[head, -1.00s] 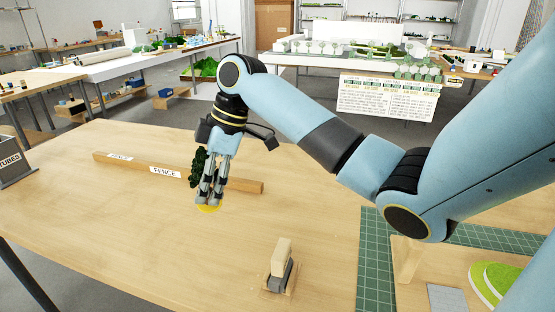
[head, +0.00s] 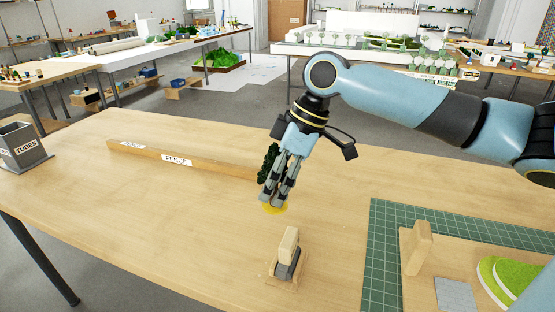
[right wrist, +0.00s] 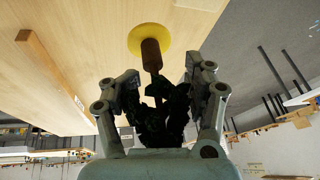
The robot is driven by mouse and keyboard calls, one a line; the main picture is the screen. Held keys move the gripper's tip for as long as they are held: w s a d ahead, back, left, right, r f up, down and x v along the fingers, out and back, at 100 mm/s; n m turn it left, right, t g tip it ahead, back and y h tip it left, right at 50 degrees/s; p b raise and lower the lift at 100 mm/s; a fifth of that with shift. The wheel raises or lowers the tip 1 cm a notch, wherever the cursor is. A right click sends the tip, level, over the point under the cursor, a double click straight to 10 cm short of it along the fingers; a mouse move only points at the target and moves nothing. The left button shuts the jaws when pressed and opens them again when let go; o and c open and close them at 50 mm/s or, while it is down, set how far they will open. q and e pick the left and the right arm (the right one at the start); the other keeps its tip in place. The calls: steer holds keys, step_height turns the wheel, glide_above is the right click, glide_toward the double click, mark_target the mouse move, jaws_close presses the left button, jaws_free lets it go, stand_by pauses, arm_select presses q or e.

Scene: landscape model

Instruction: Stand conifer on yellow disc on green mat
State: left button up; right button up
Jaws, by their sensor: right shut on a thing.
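The dark green conifer (head: 268,163) is in my right gripper (head: 276,192), above the middle of the wooden table. The right wrist view shows the fingers (right wrist: 162,85) shut around its foliage (right wrist: 155,118). Its brown trunk (right wrist: 151,55) ends in a yellow disc (right wrist: 150,39), which also shows below the fingertips in the head view (head: 274,208). I cannot tell the gap between disc and table. The green mat (head: 381,255), with a grid, lies to the right, apart from the conifer. My left gripper is not in view.
A small wood and grey block piece (head: 288,255) stands in front of the gripper. A long fence bar (head: 200,164) lies behind left, and a grey tubes box (head: 22,147) stands far left. On the mat, a wooden board carries an upright block (head: 418,248) and a green mound (head: 497,275).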

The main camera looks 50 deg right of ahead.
steer(key=w+a+f+b, duration=0.1)
steer(key=w+a+f, duration=0.4)
steer(key=w, duration=0.5)
step_height(320, 180, down, 2)
steer(key=shift+a+f, duration=0.1)
steer(key=shift+a, duration=0.15)
steer(key=shift+f, duration=1.85)
steer(key=shift+f, duration=0.15)
steer(key=o, duration=1.3)
